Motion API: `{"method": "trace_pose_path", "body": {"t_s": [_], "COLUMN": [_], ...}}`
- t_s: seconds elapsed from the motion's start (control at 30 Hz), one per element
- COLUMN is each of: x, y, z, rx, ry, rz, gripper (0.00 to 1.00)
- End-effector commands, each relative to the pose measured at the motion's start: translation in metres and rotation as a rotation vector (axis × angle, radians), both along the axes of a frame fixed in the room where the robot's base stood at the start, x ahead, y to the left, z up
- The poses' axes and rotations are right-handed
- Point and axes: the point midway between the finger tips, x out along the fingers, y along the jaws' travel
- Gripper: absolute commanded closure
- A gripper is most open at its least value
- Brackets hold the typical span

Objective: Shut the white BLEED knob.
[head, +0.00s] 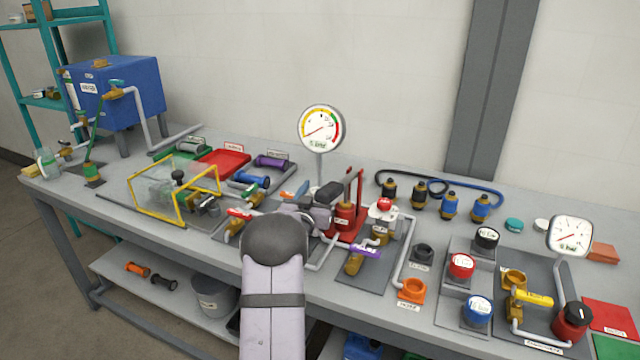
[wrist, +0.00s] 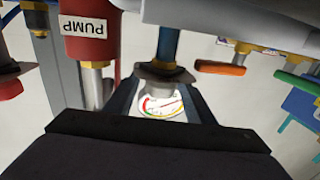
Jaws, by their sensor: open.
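My gripper (head: 328,194) is over the middle of the bench, close to the red hand pump (head: 345,217) and in front of the post of the upright gauge (head: 321,127). In the wrist view its dark jaws (wrist: 165,100) stand open. A grey stem with a dark flange (wrist: 165,75) shows between them, with the gauge face (wrist: 160,106) beyond. I cannot tell whether the jaws touch the stem. I cannot make out a white knob marked BLEED in either view; my arm and gripper hide part of the bench. A white piece (head: 378,214) sits under a red cap right of the pump.
The pump's red body (wrist: 91,35) is close beside the jaws in the wrist view. A yellow-framed clear guard (head: 152,212) stands to the left. Purple-handled (head: 365,251) and orange (head: 412,290) fittings and a second gauge (head: 569,236) are to the right.

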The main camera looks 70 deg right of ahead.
Motion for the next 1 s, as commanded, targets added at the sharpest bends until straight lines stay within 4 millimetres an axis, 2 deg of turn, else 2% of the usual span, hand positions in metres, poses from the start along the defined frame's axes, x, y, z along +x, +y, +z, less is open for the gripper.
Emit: {"method": "trace_pose_path", "body": {"t_s": [0.3,0.73,0.77,0.9,1.0], "x": [0.004,0.005,0.005,0.005,0.005], "y": [-0.025,-0.030,-0.030,-0.030,-0.030], "z": [0.000,0.000,0.000,0.000,0.000], "rx": [0.001,0.000,0.000,0.000,0.000], "ry": [0.001,0.001,0.001,0.001,0.000], "rz": [0.000,0.000,0.000,0.000,0.000], "gripper": [0.51,0.51,0.55,0.89,0.91]}}
